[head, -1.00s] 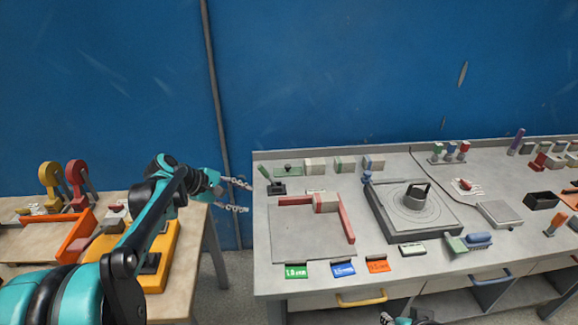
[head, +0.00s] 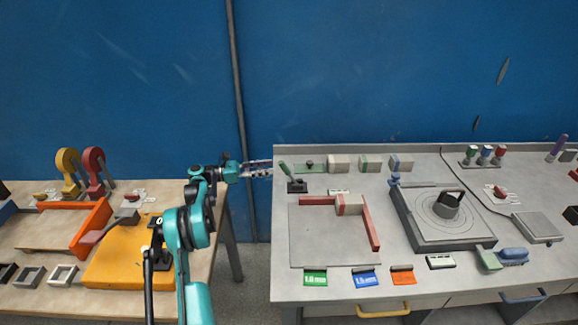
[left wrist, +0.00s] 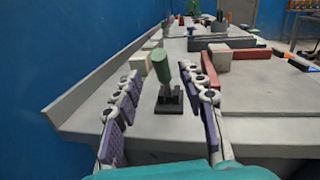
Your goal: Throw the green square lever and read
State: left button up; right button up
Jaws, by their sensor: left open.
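The green lever (head: 284,169) stands on a small black base (head: 297,186) at the left end of the grey bench, near the back. It leans to the left in the head view. My left gripper (head: 271,168) is open just left of the lever, at the bench's left edge.
A grey plate with red fences (head: 372,228) lies in front of the lever. Several blocks (head: 339,163) stand along the back. A turntable unit (head: 445,232) is to the right. A wooden bench with an orange frame (head: 92,228) stands left, across a gap.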

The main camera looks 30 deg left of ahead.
aim_at(282, 165)
pick_arm(q)
jog(key=b+x, duration=0.1)
jog(key=x, duration=0.5)
jog(key=shift+w+d, duration=0.15)
jog(key=shift+d, duration=0.1)
grip_shut()
